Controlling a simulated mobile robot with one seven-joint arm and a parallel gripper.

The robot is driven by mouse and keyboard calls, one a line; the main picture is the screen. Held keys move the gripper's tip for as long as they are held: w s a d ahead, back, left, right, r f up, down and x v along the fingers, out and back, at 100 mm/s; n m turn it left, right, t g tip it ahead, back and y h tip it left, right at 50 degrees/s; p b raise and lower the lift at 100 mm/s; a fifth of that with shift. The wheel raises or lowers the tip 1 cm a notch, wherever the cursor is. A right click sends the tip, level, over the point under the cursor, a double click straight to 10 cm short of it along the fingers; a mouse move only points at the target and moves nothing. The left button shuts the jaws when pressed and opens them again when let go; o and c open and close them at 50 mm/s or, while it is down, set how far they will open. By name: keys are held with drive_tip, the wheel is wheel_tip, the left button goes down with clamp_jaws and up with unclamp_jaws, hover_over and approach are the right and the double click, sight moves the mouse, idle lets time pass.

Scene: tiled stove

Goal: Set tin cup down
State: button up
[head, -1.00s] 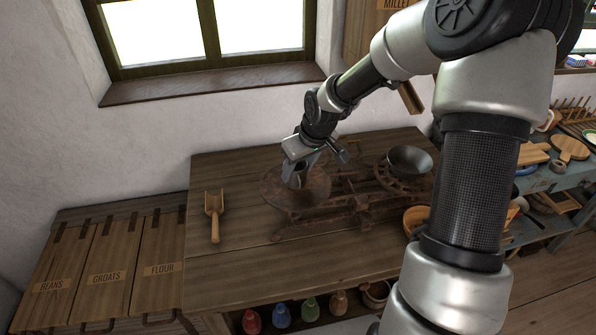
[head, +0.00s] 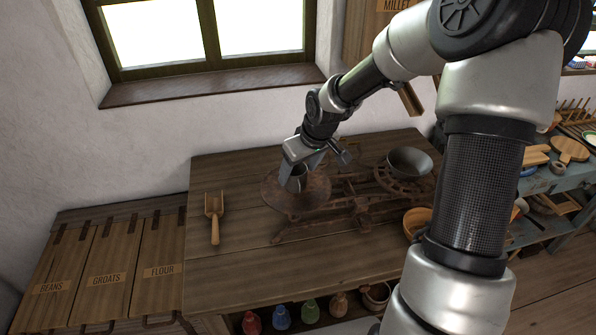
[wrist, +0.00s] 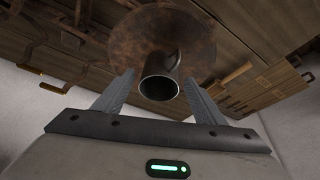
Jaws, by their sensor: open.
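The tin cup (head: 297,179) is a small grey metal cup standing on the left, rusty round pan (head: 318,194) of the balance scale. It also shows in the wrist view (wrist: 159,88), its dark open mouth toward the camera and the rusty pan (wrist: 150,38) behind it. My gripper (head: 306,166) is just above the pan at the cup. In the wrist view its two fingers (wrist: 160,100) are spread wide, one on each side of the cup, with gaps between them and the cup wall.
A dark metal bowl (head: 410,161) sits on the scale's right side. A wooden scoop (head: 215,218) lies on the table (head: 235,262) to the left, with bare boards around it. Labelled bins (head: 108,272) stand at the far left. A shelf with wooden ware (head: 571,149) is at the right.

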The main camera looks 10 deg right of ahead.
drive_tip(key=p+v, duration=0.2)
drive_tip(key=v, duration=0.8)
drive_tip(key=shift+s+r, duration=0.15)
drive_tip(key=shift+r, duration=0.25)
drive_tip(key=shift+s, duration=0.1)
